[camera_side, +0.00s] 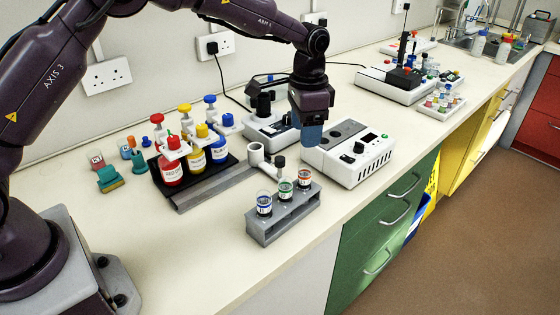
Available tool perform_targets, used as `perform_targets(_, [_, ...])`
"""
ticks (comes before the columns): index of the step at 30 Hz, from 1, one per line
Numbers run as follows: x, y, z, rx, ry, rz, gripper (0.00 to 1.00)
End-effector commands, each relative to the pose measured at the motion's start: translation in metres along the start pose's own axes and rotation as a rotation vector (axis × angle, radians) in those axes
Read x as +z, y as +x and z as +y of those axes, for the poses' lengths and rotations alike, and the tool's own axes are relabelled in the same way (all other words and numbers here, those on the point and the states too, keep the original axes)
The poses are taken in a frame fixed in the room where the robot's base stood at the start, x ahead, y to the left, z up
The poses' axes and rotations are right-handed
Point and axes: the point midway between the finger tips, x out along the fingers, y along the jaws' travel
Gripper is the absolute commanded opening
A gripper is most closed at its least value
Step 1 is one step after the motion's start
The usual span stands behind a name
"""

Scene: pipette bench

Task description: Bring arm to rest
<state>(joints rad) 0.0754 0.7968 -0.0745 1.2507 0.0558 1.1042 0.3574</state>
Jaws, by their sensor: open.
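My gripper (312,132) hangs from my arm over the middle of the bench, pointing down.
A black tray (188,188) holds red, yellow and blue bottles at left. Small capped vials stand beside it. A white holder (262,160) stands near the rack. More instruments (398,84) stand farther right. The front-left bench (180,260) is clear.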

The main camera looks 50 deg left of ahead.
Motion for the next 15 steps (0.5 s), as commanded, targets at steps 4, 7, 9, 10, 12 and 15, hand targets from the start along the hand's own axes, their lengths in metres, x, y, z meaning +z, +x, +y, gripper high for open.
perform_targets(4, [0.032, -0.001, 0.012, 0.01, -0.082, -0.033, 0.59])
perform_targets(7, [0.058, -0.022, 0.019, 0.001, -0.145, -0.019, 0.59])
perform_targets(9, [0.077, -0.039, 0.024, -0.008, -0.186, -0.001, 0.59])
perform_targets(10, [0.086, -0.046, 0.027, -0.011, -0.204, 0.008, 0.59])
perform_targets(12, [0.108, -0.063, 0.033, -0.022, -0.247, 0.033, 0.59])
perform_targets(15, [0.142, -0.086, 0.042, -0.037, -0.307, 0.077, 0.59])
